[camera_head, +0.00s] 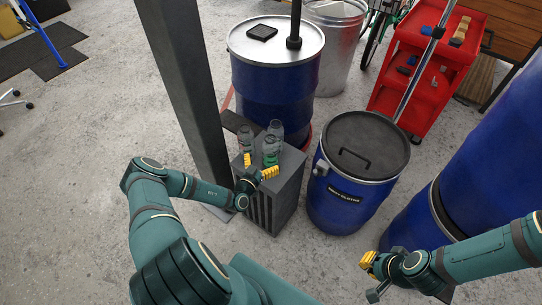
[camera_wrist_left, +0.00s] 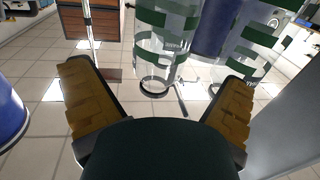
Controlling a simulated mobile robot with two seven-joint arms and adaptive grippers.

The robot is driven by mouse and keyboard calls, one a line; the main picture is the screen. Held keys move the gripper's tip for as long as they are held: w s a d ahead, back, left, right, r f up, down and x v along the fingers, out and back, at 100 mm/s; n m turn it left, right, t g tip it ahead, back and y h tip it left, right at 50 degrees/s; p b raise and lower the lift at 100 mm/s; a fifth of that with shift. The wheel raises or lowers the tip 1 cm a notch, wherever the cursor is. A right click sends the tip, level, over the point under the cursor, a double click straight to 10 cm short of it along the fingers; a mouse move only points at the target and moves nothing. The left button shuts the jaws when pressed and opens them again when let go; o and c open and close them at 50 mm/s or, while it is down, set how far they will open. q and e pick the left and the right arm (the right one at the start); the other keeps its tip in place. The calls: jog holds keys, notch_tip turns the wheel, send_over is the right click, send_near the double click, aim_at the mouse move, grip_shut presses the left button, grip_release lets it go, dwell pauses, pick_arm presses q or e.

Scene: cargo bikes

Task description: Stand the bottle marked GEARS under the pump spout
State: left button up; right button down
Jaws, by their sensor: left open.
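Several clear bottles with green bands stand close together on a grey ribbed cabinet: one at the left (camera_head: 246,139), one at the back (camera_head: 276,129) and one in front (camera_head: 270,151). Their markings are too small to read, so I cannot tell which says GEARS. My left gripper (camera_head: 259,167) is open beside the front bottle. In the left wrist view, one banded bottle (camera_wrist_left: 165,40) shows ahead of the open fingers and another (camera_wrist_left: 250,52) to its right. My right gripper (camera_head: 368,263) is low at the right; its opening is unclear. The black pump column (camera_head: 294,28) rises from a blue drum; its spout is not distinguishable.
The grey cabinet (camera_head: 264,205) stands between a dark grey post (camera_head: 185,80) and a blue drum with a black lid (camera_head: 367,145). The pump's blue drum (camera_head: 270,88) is behind. A red cart (camera_head: 430,65) stands back right.

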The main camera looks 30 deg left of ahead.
aim_at(271, 149)
pick_arm(q)
jog(key=shift+w+a+b, duration=0.2)
jog(key=shift+w, duration=1.5)
jog(key=shift+w+a+b, duration=0.15)
jog(key=shift+w+b, duration=0.05)
jog(key=shift+w, duration=1.45)
jog(key=c, duration=1.3)
